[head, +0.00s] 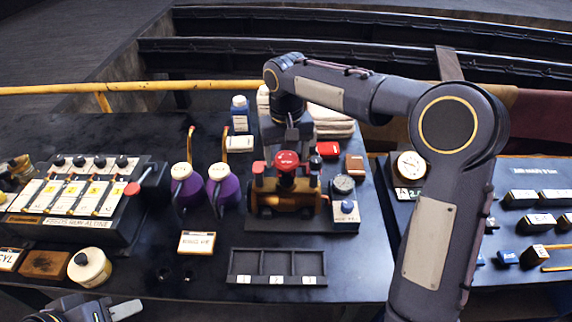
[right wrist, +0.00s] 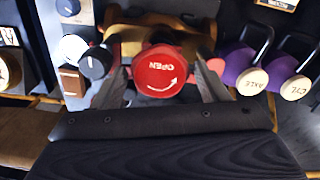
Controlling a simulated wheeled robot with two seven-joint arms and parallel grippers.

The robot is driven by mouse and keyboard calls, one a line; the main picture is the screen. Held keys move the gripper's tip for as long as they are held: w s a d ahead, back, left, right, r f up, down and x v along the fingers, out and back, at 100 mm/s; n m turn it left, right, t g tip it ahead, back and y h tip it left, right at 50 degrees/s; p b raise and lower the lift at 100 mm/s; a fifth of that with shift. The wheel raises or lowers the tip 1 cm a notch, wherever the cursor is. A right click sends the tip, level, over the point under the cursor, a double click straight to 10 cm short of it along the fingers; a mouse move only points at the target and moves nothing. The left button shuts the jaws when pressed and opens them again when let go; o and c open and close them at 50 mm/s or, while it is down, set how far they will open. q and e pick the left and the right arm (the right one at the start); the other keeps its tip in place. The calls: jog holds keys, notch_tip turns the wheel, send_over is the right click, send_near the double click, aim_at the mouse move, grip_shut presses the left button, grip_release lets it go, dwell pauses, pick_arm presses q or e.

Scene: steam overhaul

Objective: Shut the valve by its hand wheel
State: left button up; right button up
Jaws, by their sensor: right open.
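The valve (head: 285,200) is a brass-coloured body with red and black parts, standing on the dark bench in the head view. Its red hand wheel (head: 287,161) is on top. My right gripper (head: 292,133) is over the far side of the wheel. In the right wrist view my right gripper (right wrist: 159,80) is open, one finger on each side of the wheel; contact cannot be told. My left gripper (head: 112,312) is at the bottom left edge, partly cut off, away from the valve.
Two purple oil cans (head: 222,187) stand left of the valve. A gauge (head: 343,184) and a small blue-knobbed box (head: 346,212) are close on its right. An empty sectioned tray (head: 278,262) lies in front. White cloths (head: 333,122) and a blue bottle (head: 240,112) are behind.

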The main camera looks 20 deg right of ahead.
jog(key=c, duration=0.8)
jog(key=m, duration=0.3)
jog(key=shift+r+p, duration=0.15)
jog(key=shift+p, duration=0.15)
jog(key=m, duration=0.2)
jog(key=shift+m, duration=0.4)
jog(key=m, duration=0.3)
jog(key=shift+p, duration=0.35)
jog(key=shift+m, duration=1.3)
